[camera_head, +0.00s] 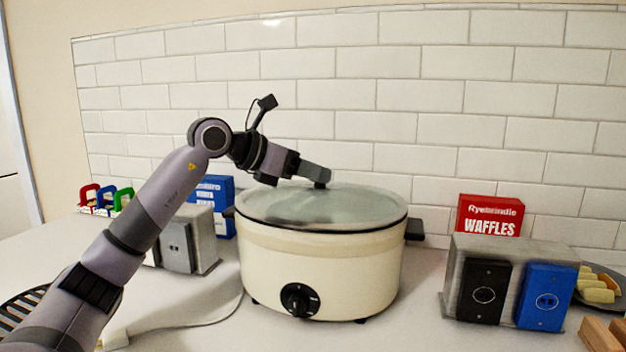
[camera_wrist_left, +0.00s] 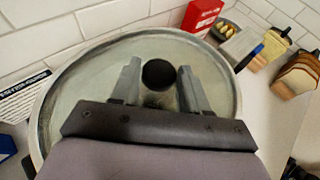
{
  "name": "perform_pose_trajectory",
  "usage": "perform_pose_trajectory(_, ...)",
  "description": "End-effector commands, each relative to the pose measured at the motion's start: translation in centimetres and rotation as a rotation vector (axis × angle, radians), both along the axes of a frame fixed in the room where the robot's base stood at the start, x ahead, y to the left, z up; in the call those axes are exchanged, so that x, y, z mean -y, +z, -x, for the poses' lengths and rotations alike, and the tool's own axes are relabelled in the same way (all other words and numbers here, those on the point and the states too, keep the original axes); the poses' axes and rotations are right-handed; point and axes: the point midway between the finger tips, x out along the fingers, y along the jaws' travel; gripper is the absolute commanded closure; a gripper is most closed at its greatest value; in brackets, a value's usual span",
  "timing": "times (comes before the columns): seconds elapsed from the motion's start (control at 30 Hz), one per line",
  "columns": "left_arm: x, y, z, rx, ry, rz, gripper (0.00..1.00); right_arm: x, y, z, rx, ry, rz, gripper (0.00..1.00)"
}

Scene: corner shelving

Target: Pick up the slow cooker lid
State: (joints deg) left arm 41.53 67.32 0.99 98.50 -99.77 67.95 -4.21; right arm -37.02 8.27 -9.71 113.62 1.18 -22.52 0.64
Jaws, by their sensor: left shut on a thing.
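The slow cooker (camera_head: 320,270) is a cream oval pot with a black dial, standing on the counter against the tiled wall. Its glass lid (camera_head: 365,205) lies over the top, and I see no clear gap between lid and pot. My left gripper (camera_head: 319,178) reaches in from the left above the lid and is shut on its black knob. In the left wrist view the gripper (camera_wrist_left: 158,78) has one finger on each side of the knob (camera_wrist_left: 158,74), with the glass lid (camera_wrist_left: 90,85) below. My right gripper is not in view.
On the right stand a metal toaster (camera_head: 466,252) with black and blue fronts, a red waffle box (camera_head: 490,213) and a plate of food (camera_head: 598,283). A second toaster (camera_head: 208,238) and a blue box (camera_head: 217,188) stand left, behind my arm. A cord (camera_head: 190,324) crosses the counter.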

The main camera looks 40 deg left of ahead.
Motion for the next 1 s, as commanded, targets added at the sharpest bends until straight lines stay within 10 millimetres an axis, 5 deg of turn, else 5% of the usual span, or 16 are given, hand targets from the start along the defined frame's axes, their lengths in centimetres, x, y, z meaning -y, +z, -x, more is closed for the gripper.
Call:
perform_pose_trajectory(0.27, -0.1, 2.4, 0.0, 0.008, 0.001, 0.001, 1.00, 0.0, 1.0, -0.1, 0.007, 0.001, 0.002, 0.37)
perform_pose_trajectory(1.0, 0.0, 14.6, 0.1, 0.010, 0.001, 0.002, 1.00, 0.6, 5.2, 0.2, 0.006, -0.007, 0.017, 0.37)
